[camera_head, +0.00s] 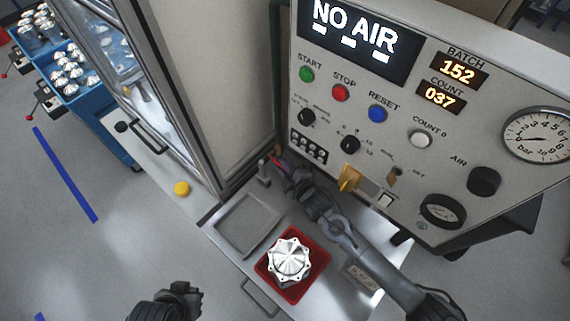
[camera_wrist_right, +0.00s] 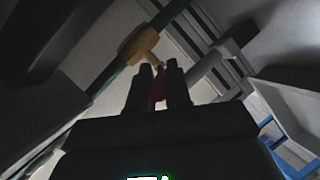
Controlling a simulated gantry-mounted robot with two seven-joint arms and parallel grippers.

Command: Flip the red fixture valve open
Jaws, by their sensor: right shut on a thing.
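The red valve handle (camera_head: 276,161) shows as a small red sliver at the corner between the door frame and the control panel. My right gripper (camera_head: 282,171) is at it, its arm reaching in from the lower right. In the right wrist view the fingers (camera_wrist_right: 159,88) are shut on the red handle (camera_wrist_right: 157,90), just below a brass valve body (camera_wrist_right: 138,46) on a dark green pipe (camera_wrist_right: 104,80). Most of the handle is hidden between the fingers. My left gripper (camera_head: 184,296) is low in the head view, away from the valve; its jaws are unclear.
The control panel (camera_head: 395,105) reads "NO AIR" on its display (camera_head: 357,38), with a pressure gauge (camera_head: 537,136) at right. A silver housing (camera_head: 291,260) sits in a red tray (camera_head: 318,254) beside an empty grey tray (camera_head: 247,224). A grey post (camera_head: 263,172) stands close to the right gripper.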

